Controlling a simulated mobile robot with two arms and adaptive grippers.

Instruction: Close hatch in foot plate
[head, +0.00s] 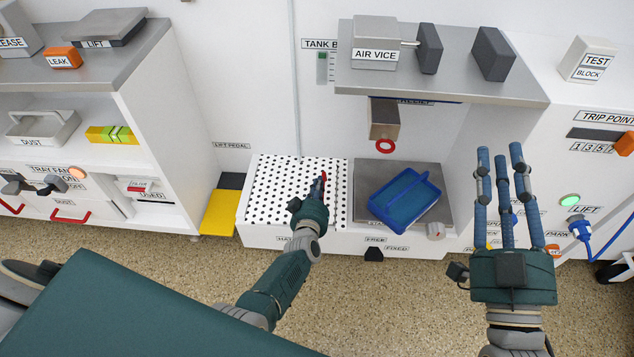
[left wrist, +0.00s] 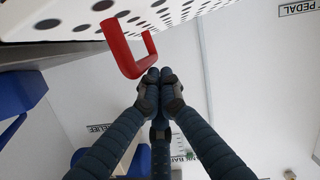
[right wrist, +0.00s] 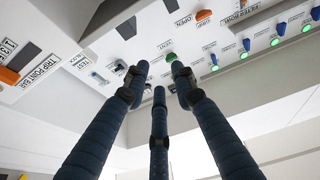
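The foot plate (head: 252,233) is a low white step, with a black-dotted perforated panel (head: 275,190) on its left part. A "HAT…" label below the panel is partly covered by my left arm. A red handle (left wrist: 120,55) stands on the perforated panel in the left wrist view. My left gripper (head: 318,185) is over the panel's right side; its fingertips (left wrist: 160,76) are together, close beside the handle, with no clear grip on it. How far the hatch is open cannot be told. My right gripper (head: 502,155) is open and empty, raised at the right.
A blue basket (head: 405,205) sits on a grey plate (head: 432,212) right of the panel. Above hang a box with a red ring (head: 385,146) and a shelf (head: 440,82) with the air vice. A yellow pedal (head: 219,213) is at the left.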

